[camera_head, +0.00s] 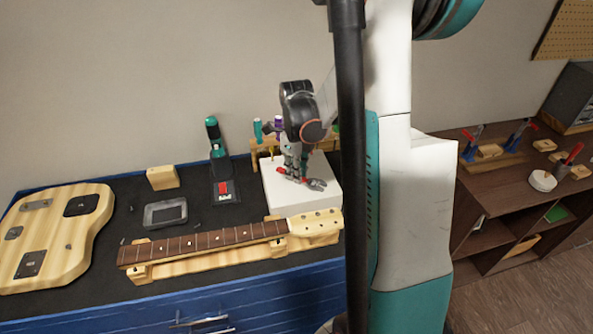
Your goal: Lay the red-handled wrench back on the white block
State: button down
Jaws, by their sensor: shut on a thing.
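The white block (310,205) stands on the dark bench mat, right of the middle of the bench. The red-handled wrench lies low over its top, with its grey jaw (317,184) toward the right and a bit of red handle at the left. My gripper (292,176) points down over the block and is shut on the wrench. The fingers hide the middle of the wrench. I cannot tell whether the wrench touches the block.
A guitar neck (215,239) lies on wooden supports in front of the block. A wooden rack (256,151) with screwdrivers stands behind it.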

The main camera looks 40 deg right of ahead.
jog(key=c, duration=1.5)
grip_release()
notch_tip(320, 180, up, 12)
notch_tip(320, 180, up, 6)
jog(key=p, duration=0.4)
